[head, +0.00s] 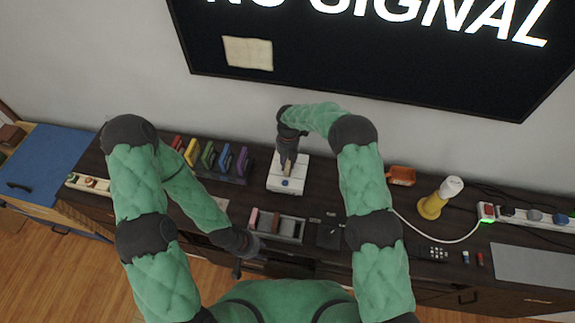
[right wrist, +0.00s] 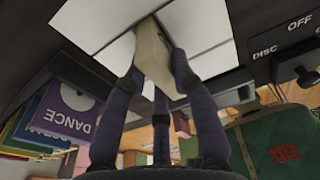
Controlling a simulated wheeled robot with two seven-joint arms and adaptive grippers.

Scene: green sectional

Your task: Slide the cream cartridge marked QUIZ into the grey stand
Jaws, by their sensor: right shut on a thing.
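My right gripper (head: 288,163) is shut on a cream cartridge (right wrist: 153,54), seen between its fingers in the right wrist view. The cartridge is upright at the top of a white console (head: 274,180); I cannot tell how deep it sits in the console. The QUIZ marking is not visible. The grey stand (head: 292,229) is in front of the console in the head view, with a pink and a brown cartridge toward its left and free room to the right. My left gripper (head: 240,262) is low, near the cabinet's front edge, left of the stand; its jaws are unclear.
A rack of several coloured cases (head: 213,158) stands left of the console. A black switch box (head: 330,234) marked DISC and OFF is right of the stand. A yellow torch-like object (head: 435,203), an orange tray (head: 401,176) and power strips lie along the cabinet.

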